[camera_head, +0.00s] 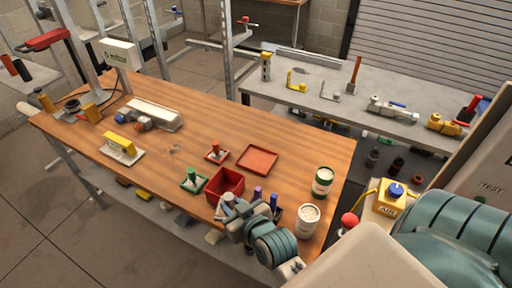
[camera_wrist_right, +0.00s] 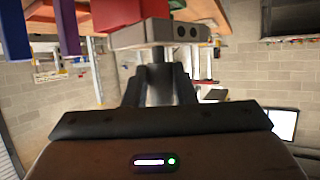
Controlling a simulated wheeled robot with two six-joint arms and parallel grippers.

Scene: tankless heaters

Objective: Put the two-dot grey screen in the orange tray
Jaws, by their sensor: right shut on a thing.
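My right gripper (camera_head: 229,208) is low over the front edge of the wooden table, beside the red bin. In the right wrist view its fingers (camera_wrist_right: 160,82) are shut on the grey screen (camera_wrist_right: 140,35), a light grey block with two dark dots on its face. In the head view the screen is small and mostly hidden by the gripper. The orange tray (camera_head: 257,159) lies flat and empty on the table, behind and to the right of the red bin. My left gripper is not in view.
The red bin (camera_head: 238,184) stands close to the gripper. Purple (camera_head: 258,193) and blue (camera_head: 273,201) pegs stand just right of it. A green tray (camera_head: 186,186) and a small red tray (camera_head: 211,157) hold pegs. Two cans (camera_head: 323,182) stand at right. The table's middle is clear.

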